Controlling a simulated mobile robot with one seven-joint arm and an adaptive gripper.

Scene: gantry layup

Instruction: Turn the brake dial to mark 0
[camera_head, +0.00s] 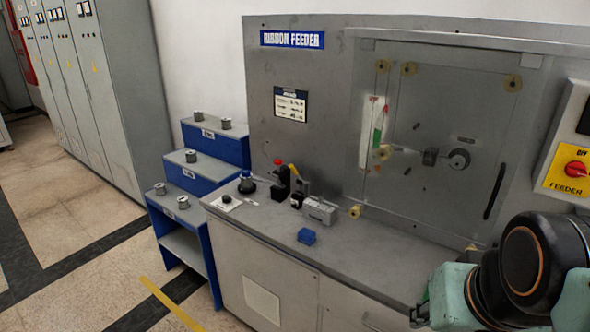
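The ribbon feeder (300,75) is a grey upright panel behind a grey worktop, with a large clear door on its right half. Behind or on the door is a round grey disc (459,159) with a small label above it. It may be the brake dial, but its marks are too small to read and I cannot tell its setting. A dark round item (247,184) sits on the worktop's left end; I cannot tell what it is. My arm shows at the lower right, in front of the worktop. My gripper cannot be made out in this view.
A red knob on a yellow plate (553,181) marked OFF and FEEDER is at the right edge. A blue block (306,236) and several small tools lie on the worktop (350,255). Blue steps (222,150) with spools stand left. The door has a black handle (495,191).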

